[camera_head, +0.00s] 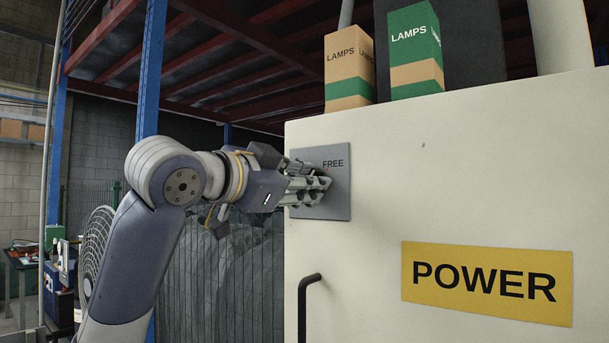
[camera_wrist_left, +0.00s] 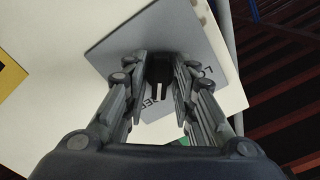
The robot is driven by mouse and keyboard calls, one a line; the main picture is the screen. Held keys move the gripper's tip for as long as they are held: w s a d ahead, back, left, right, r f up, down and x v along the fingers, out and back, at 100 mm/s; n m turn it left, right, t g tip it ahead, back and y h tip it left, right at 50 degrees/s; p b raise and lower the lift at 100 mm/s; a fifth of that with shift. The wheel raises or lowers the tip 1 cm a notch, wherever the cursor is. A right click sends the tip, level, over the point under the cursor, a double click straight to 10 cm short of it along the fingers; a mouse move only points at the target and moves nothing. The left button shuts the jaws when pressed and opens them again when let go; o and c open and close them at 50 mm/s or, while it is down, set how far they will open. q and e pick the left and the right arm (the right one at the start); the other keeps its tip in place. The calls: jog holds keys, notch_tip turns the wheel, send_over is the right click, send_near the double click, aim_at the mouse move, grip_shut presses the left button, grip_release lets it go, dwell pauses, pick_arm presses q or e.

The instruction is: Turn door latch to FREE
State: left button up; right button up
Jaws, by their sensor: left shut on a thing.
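The grey latch plate (camera_head: 338,200) is on the pale cabinet door (camera_head: 420,190), with the word FREE at its upper right. My left gripper (camera_head: 322,184) comes in from the left, with its fingers against the front of the plate. In the left wrist view, the left gripper (camera_wrist_left: 160,68) is shut on a dark latch knob (camera_wrist_left: 158,72) on the plate (camera_wrist_left: 118,42). The FREE label and part of a second label starting with LO show past the fingers. The fingers hide the knob in the head view, and I cannot tell its pointing direction. My right gripper is not in view.
A black door handle (camera_head: 304,310) stands out below the plate. A yellow POWER sign (camera_head: 487,284) is on the door. Two LAMPS boxes, one brown (camera_head: 349,72) and one green (camera_head: 414,50), stand on the cabinet top. A blue post (camera_head: 151,70) rises behind my arm.

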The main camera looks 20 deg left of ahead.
pick_arm(q)
jog(key=shift+r+m+p, duration=0.1)
jog(key=shift+m+p, duration=0.25)
jog(key=shift+m, duration=0.35)
jog(key=o, duration=1.1)
jog(key=v, duration=1.2)
